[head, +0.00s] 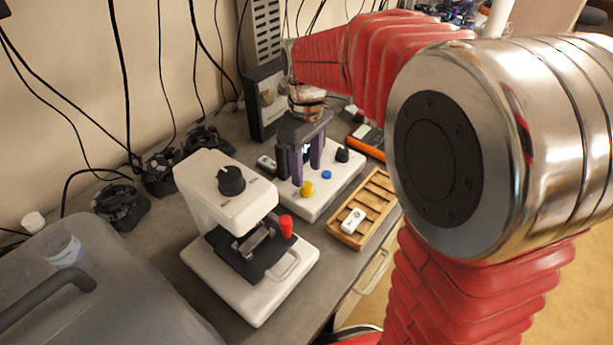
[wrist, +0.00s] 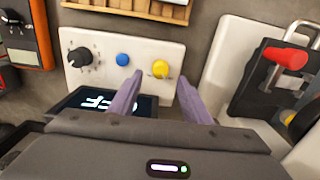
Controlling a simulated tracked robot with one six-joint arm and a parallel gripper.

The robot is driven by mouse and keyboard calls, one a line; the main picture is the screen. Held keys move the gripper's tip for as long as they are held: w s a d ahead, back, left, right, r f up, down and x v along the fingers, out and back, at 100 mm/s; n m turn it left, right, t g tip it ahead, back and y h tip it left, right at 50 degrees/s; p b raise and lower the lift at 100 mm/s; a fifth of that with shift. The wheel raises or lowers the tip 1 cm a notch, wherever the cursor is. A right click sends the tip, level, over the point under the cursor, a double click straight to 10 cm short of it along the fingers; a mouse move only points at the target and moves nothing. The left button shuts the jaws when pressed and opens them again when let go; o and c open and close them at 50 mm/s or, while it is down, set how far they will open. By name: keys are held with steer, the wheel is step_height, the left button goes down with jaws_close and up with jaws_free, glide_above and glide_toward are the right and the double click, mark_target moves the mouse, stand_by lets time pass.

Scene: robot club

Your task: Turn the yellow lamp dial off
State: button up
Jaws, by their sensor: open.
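The yellow lamp dial (head: 307,188) sits on a white control box (head: 345,184) at the middle of the bench. In the wrist view the yellow dial (wrist: 160,69) appears between my fingertips, at the box's right side. My gripper (head: 306,176) points down over the box with its purple fingers apart and empty. In the wrist view my gripper (wrist: 159,76) has one finger on each side of the dial; I cannot tell whether either touches it. A dark display (wrist: 98,102) with bright characters is partly hidden by my gripper, and I cannot read it fully.
A blue button (wrist: 123,59) and a black dial (wrist: 80,57) share the box. A white machine (head: 225,190) with a red-knobbed lever (head: 286,226) stands to the left. A wooden tray (head: 372,195) lies at the front. An orange-and-black meter (wrist: 28,32) is beside the box.

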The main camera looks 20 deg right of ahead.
mark_target(306, 182)
step_height(306, 182, up, 9)
stand_by(0.4)
stand_by(0.4)
steer(key=s+f+m+t, duration=0.2)
steer(key=s+m, duration=0.1)
steer(key=s, duration=0.6)
steer(key=s+f+m+t, duration=0.2)
steer(key=s+m+t, duration=0.1)
steer(key=s, duration=0.6)
steer(key=shift+s+d+m+t, duration=0.15)
steer(key=shift+s+m+t, duration=0.2)
steer(key=shift+m, duration=0.35)
stand_by(0.6)
